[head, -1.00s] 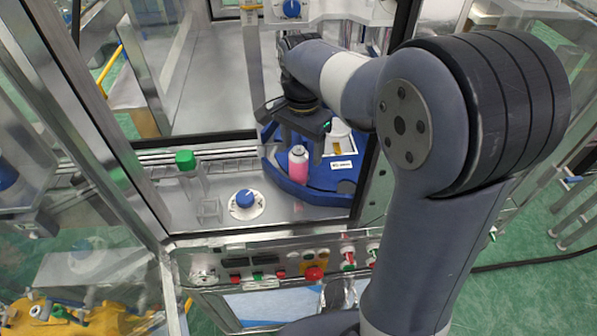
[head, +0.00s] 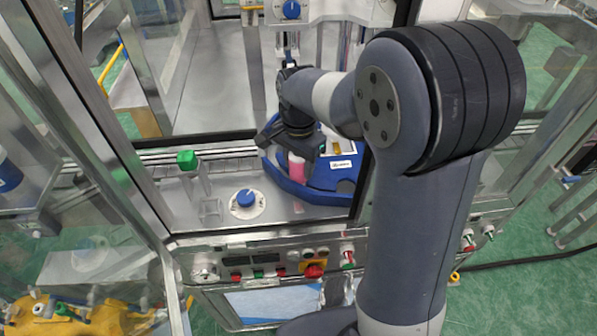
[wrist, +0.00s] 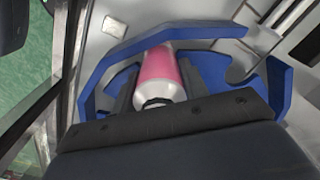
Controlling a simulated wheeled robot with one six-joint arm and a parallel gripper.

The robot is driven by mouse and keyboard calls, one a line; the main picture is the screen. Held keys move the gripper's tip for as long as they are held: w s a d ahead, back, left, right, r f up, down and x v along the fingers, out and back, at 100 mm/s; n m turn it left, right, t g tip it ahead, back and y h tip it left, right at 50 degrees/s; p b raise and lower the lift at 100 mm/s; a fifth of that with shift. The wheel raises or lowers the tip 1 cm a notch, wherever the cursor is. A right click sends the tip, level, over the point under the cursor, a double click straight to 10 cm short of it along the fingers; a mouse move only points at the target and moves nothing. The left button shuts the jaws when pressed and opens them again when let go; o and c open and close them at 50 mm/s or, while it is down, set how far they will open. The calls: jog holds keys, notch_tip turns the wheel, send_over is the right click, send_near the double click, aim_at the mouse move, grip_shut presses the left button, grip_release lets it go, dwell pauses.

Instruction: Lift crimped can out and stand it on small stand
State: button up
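The can is pink with a silver shoulder and dark top (wrist: 160,80). It stands in the blue curved holder (wrist: 272,85), and in the head view its pink side (head: 297,167) shows below my gripper. My gripper (wrist: 160,75) is at the can, one dark finger on each side of its body. The fingers look spread, with narrow gaps at the can; firm contact does not show. In the head view my gripper (head: 292,150) hides the can's top. A small clear square piece (head: 210,208) on the metal deck may be the small stand; I cannot tell surely.
A metal frame post (head: 110,130) stands at left. Buttons line the front panel (head: 270,262). Bare deck lies between the dial and holder.

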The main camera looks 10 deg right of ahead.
jog(key=c, duration=0.5)
